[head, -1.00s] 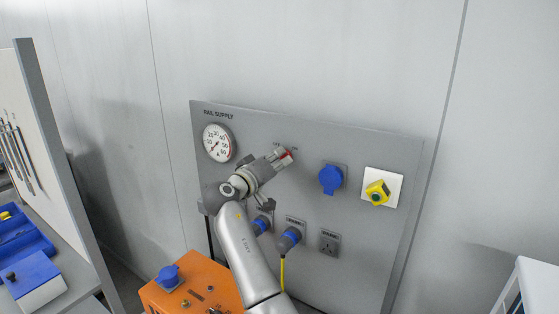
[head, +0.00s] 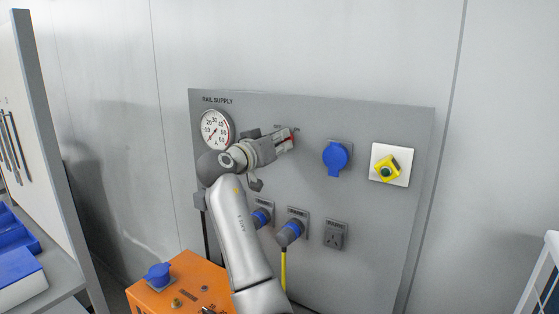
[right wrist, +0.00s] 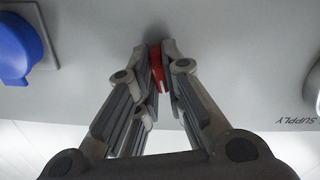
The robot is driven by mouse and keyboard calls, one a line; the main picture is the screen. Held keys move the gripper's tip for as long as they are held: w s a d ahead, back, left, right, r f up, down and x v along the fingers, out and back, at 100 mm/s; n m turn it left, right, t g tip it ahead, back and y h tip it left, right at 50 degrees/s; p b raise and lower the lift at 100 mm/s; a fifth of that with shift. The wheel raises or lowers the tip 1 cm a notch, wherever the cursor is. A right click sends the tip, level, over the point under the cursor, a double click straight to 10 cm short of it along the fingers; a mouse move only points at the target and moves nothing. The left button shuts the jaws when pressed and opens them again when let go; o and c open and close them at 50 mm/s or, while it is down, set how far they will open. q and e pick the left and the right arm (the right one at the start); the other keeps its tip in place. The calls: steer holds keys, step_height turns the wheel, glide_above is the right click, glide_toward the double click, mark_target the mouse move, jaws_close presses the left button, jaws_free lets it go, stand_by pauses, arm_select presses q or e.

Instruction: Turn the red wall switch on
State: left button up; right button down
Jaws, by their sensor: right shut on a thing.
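The red wall switch shows as a small red lever (right wrist: 157,68) between my right gripper's fingers in the right wrist view. In the head view only a bit of red (head: 291,138) shows at the fingertips, and the gripper hides most of the switch. My right gripper (head: 287,140) reaches the grey panel from the left and is shut on the red lever. In the right wrist view its two fingers (right wrist: 160,70) stand on either side of the lever, against the panel. My left gripper is not in view.
Below are blue plugs, one with a yellow cable (head: 284,268). An orange unit (head: 190,285) stands below.

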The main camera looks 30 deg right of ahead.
steer(key=m+b, duration=0.3)
steer(key=b, duration=0.1)
steer(key=shift+f+m, duration=0.25)
steer(key=shift+m, duration=0.15)
steer(key=m+b, duration=0.2)
steer(key=m, duration=0.1)
steer(key=shift+d+r+m+b, duration=0.1)
steer(key=shift+r+m+b, duration=0.05)
steer(key=shift+m+b, duration=0.75)
steer(key=shift+m, duration=0.6)
steer(key=shift+r+m+b, duration=0.15)
steer(key=shift+m+b, duration=0.2)
steer(key=shift+m, duration=0.75)
steer(key=shift+r, duration=0.1)
steer(key=c, duration=1.7)
jaws_free()
steer(key=shift+o, duration=0.8)
steer(key=shift+w+d+f, duration=0.1)
steer(key=shift+w+f, duration=0.05)
steer(key=shift+f, duration=0.05)
